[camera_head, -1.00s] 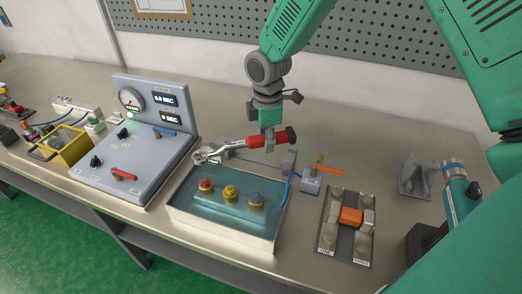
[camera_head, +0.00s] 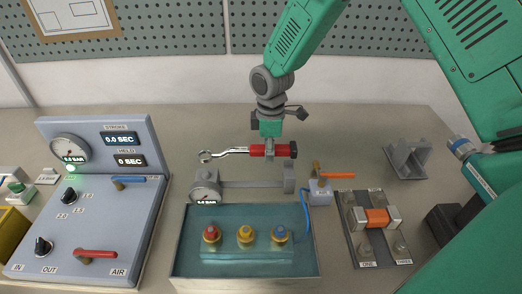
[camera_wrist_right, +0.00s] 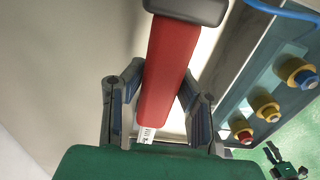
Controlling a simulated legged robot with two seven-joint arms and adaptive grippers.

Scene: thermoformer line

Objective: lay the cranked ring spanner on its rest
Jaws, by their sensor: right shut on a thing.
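The cranked ring spanner (camera_head: 230,152) has a bright metal shank, a ring end pointing left and a red handle. My right gripper (camera_head: 270,150) is shut on the red handle, holding the spanner roughly level behind the blue tank. In the right wrist view, the red handle (camera_wrist_right: 166,70) lies between the two fingers (camera_wrist_right: 156,105), and most of the shank is hidden. A grey stand with upright plates (camera_head: 406,158) is on the bench at the right; it may be the rest, but I cannot tell for sure. My left gripper is not in view.
The blue tank (camera_head: 179,262) with coloured knobs stands in front, with a gauge (camera_head: 205,186) and grey bar (camera_head: 250,184) behind it. A small valve block (camera_head: 320,192) and a dark fixture plate (camera_head: 369,247) are right. A control panel (camera_head: 85,225) is left. Bench behind is clear.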

